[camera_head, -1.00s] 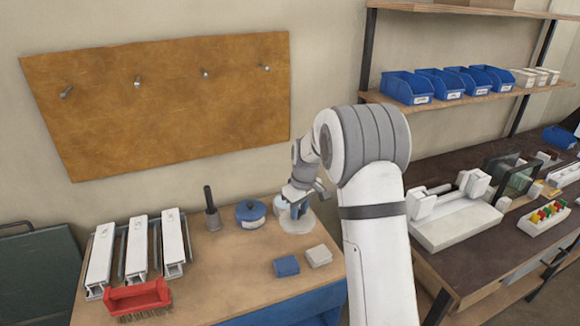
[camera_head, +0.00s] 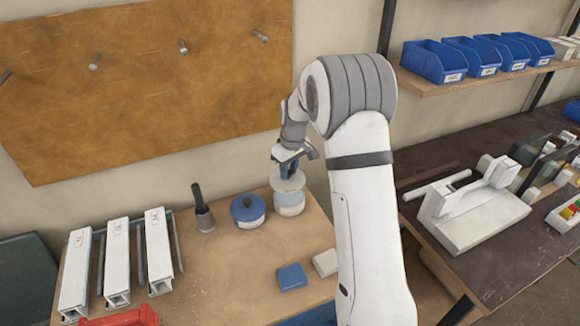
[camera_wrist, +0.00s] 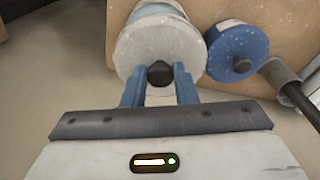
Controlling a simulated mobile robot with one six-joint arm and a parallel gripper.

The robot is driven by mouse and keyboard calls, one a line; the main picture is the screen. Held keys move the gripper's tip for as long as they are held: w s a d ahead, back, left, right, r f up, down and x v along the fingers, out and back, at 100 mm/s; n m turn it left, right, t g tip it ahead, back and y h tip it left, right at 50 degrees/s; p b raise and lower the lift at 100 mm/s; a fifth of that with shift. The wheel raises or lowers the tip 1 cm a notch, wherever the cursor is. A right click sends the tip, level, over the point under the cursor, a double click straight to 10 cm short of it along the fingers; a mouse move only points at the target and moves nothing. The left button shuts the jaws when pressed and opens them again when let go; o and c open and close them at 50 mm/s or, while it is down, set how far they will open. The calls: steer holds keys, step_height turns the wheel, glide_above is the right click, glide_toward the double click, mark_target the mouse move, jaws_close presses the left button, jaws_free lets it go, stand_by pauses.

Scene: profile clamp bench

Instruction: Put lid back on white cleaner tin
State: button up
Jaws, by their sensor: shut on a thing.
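My gripper (camera_head: 288,164) is shut on the dark knob (camera_wrist: 160,73) of the white lid (camera_wrist: 160,48). Its blue fingers stand on either side of the knob in the wrist view. In the head view the lid (camera_head: 287,182) is at the top of the white cleaner tin (camera_head: 290,203), which has a pale blue band and stands on the bench. In the wrist view part of the tin (camera_wrist: 154,9) shows beyond the lid's far edge; the lid hides the rest. I cannot tell whether lid and tin touch.
A blue lidded tin (camera_head: 247,211) stands close to the left, with a dark-handled brush (camera_head: 203,210) beyond it. A blue block (camera_head: 291,276) and a pale block (camera_head: 326,262) lie in front. White profiles (camera_head: 117,262) fill the bench's left side.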

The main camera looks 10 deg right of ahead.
mark_target(291, 180)
steer(key=shift+d+f+b, duration=0.1)
steer(key=shift+f+b, duration=1.35)
steer(key=shift+f, duration=1.2)
steer(key=shift+s+d, duration=0.1)
steer(key=shift+s, duration=0.05)
steer(key=shift+f+b, duration=0.2)
steer(key=shift+b, duration=0.45)
stand_by(0.5)
steer(key=o, duration=1.5)
